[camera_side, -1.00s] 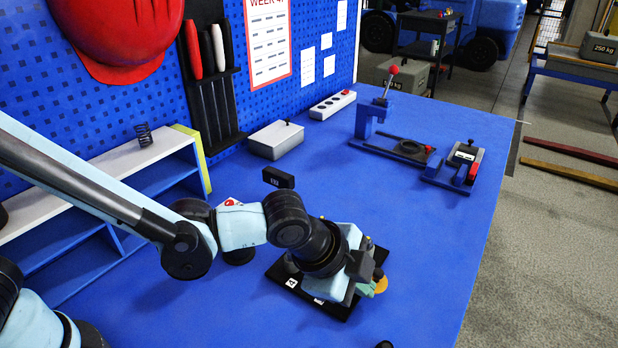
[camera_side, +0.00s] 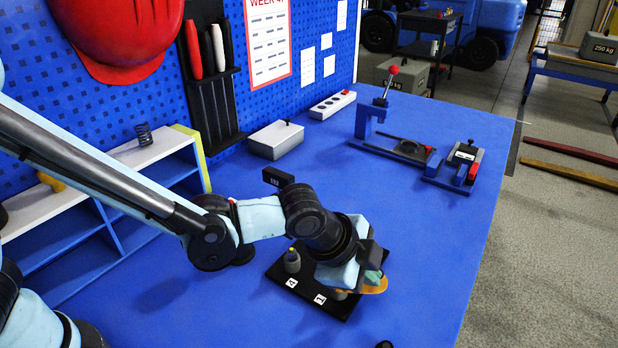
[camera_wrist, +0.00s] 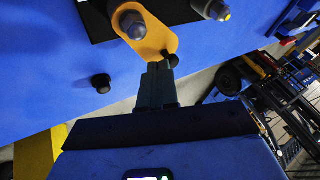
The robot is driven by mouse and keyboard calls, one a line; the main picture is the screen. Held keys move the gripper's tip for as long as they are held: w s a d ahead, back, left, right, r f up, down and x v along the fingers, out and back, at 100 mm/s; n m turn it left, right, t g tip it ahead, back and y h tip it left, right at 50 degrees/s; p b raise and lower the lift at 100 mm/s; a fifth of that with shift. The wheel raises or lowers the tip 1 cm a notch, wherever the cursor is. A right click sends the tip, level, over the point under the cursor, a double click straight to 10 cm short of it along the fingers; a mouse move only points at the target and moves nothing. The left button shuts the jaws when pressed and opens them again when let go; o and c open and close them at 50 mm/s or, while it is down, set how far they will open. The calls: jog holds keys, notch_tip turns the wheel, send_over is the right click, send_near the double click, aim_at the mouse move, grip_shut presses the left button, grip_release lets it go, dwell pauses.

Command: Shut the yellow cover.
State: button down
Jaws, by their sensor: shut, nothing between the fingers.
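The yellow cover (camera_wrist: 152,40) is a flat, rounded orange-yellow plate. In the wrist view a grey domed nut stands at its upper end and a small black knob at its lower end. In the side view its edge (camera_side: 376,287) shows below my gripper, past the right side of the black base plate (camera_side: 335,308). The base plate carries two white labels and a grey post with a yellow tip (camera_side: 292,260), which the cover leaves bare. My gripper (camera_wrist: 158,68) is shut and empty, its fingertips close beside the knob; I cannot tell whether they touch. In the side view my gripper (camera_side: 370,277) hides much of the cover.
A clamp fixture with a red-knobbed lever (camera_side: 384,95) and a small fixture with a red part (camera_side: 461,165) stand farther back. A white box (camera_side: 275,139) and a shelf (camera_side: 140,155) stand along the pegboard. The blue tabletop between is mostly clear.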

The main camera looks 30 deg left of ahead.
jog(key=shift+w+n+t+y, duration=0.3)
jog(key=shift+n+y, duration=0.1)
jog(key=shift+n, duration=0.3)
jog(key=shift+w+a+n+y, duration=0.1)
jog(key=shift+w+n+y, duration=0.15)
jog(key=shift+n, duration=0.35)
jog(key=shift+w+a+n+y, duration=0.1)
jog(key=shift+n+y, duration=0.15)
jog(key=shift+n, duration=0.35)
jog(key=n+y, duration=0.1)
jog(key=n, duration=0.1)
jog(key=w+a+n+y, duration=0.1)
jog(key=n, duration=0.1)
jog(key=shift+w+t+y, duration=0.1)
jog(key=shift+t+y, duration=0.2)
jog(key=shift+y, duration=0.1)
jog(key=n, duration=0.1)
jog(key=a+n+y, duration=0.1)
jog(key=n, duration=0.2)
jog(key=shift+w+a+y, duration=0.15)
jog(key=shift+w+y, duration=0.15)
jog(key=shift+y, duration=0.1)
jog(key=n, duration=0.1)
jog(key=a+n+g+y, duration=0.1)
jog(key=n+g+y, duration=0.1)
jog(key=n, duration=0.1)
jog(key=shift+w+a, duration=0.1)
jog(key=shift+a, duration=0.75)
